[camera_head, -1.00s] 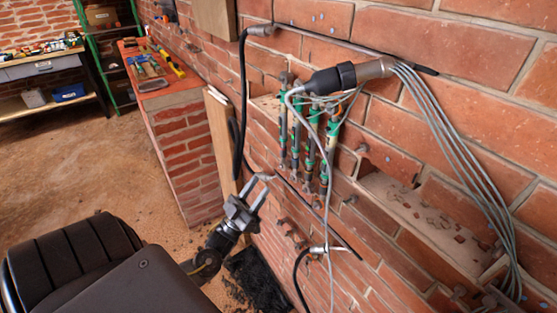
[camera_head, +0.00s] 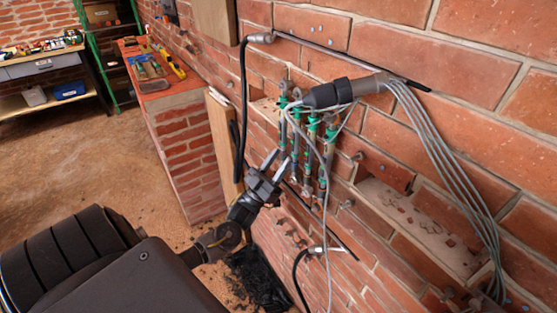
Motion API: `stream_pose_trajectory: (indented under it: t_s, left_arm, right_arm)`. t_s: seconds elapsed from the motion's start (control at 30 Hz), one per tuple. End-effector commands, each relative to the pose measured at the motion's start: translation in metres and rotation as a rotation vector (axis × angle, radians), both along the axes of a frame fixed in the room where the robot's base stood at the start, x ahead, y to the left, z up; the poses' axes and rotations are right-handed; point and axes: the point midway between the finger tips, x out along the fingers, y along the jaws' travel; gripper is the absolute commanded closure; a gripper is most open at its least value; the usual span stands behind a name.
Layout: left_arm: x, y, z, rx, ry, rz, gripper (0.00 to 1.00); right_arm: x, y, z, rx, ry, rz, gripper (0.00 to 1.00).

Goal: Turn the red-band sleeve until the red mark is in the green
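Several upright grey rods with green bands (camera_head: 311,135) stand side by side against the brick wall, right of centre. A red band or red mark on any of them is too small to make out. My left gripper (camera_head: 281,157) is just left of the rods, its two fingers pointing up and apart, with nothing seen between them. Whether a fingertip touches the nearest rod cannot be told. My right gripper is not in view.
A black and grey cylinder (camera_head: 335,93) with a bundle of grey cables (camera_head: 435,140) crosses above the rods. A thin grey cable hangs in front of them. A black hose (camera_head: 241,110) hangs to the left. A brick pillar (camera_head: 184,150) with tools on top stands further left.

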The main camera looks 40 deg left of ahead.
Motion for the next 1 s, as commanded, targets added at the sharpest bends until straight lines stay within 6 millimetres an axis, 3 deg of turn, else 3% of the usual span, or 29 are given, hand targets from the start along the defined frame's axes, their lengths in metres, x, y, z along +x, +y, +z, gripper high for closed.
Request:
stream_pose_trajectory:
  t_s: [0.23, 0.57, 0.67, 0.8, 1.0]
  left_arm:
    - [0.001, 0.0, 0.0, 0.0, 0.0, 0.0, 0.6]
    - [0.0, 0.0, 0.0, 0.0, 0.0, 0.0, 1.0]
    - [0.0, 0.0, -0.001, 0.001, 0.0, -0.01, 1.0]
    - [0.001, 0.003, -0.005, 0.005, -0.003, -0.14, 1.0]
    - [0.002, 0.004, -0.001, 0.001, 0.0, -0.274, 1.0]
  right_arm:
    - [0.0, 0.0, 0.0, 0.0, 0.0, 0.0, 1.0]
    - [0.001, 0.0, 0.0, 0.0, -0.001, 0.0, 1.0]
    - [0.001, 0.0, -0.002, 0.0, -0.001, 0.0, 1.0]
    - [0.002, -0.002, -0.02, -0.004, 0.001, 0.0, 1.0]
    - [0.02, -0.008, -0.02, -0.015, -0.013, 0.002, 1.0]
